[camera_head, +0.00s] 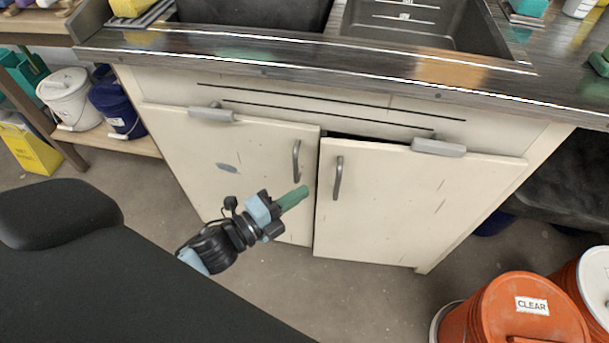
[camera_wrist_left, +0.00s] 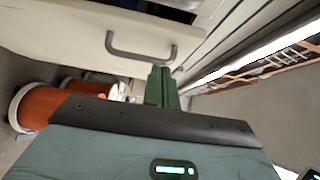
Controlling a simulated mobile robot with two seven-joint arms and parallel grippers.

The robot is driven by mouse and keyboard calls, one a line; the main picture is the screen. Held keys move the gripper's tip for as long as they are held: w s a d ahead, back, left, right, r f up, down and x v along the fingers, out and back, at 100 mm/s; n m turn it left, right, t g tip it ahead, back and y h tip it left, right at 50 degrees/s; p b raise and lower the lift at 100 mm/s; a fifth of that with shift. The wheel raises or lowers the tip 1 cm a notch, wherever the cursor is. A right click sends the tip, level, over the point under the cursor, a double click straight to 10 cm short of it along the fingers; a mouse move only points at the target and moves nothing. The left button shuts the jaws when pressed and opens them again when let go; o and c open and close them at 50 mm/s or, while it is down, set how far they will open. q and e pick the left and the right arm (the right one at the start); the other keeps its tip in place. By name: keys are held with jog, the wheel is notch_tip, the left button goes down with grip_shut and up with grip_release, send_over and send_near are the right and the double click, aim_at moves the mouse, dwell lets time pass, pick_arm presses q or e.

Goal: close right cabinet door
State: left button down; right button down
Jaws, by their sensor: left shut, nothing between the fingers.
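The right cabinet door (camera_head: 425,205) is a cream panel with a grey bar handle (camera_head: 338,178) near its left edge. A dark gap shows along its top left edge, so it stands slightly ajar. The left cabinet door (camera_head: 225,165) is beside it and looks about closed, with its own handle (camera_head: 296,160). My left gripper (camera_head: 302,191) has green fingers, shut and empty, in front of the left door's lower right part, near the seam. In the left wrist view the shut fingers (camera_wrist_left: 161,84) point toward a cream door with a bar handle (camera_wrist_left: 140,52). My right gripper is not in view.
A countertop (camera_head: 300,62) with a dark sink (camera_head: 425,25) overhangs the cabinet. An orange bucket (camera_head: 520,310) labelled CLEAR stands at lower right. White (camera_head: 68,98) and blue (camera_head: 117,108) buckets sit on a low shelf at left. The floor before the doors is clear.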

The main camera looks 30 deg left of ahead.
pick_arm(q)
jog(key=x, duration=0.8)
jog(key=shift+w+d, duration=0.1)
jog(key=shift+w, duration=0.15)
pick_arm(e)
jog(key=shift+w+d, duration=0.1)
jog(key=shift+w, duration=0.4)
pick_arm(q)
jog(key=shift+w, duration=0.1)
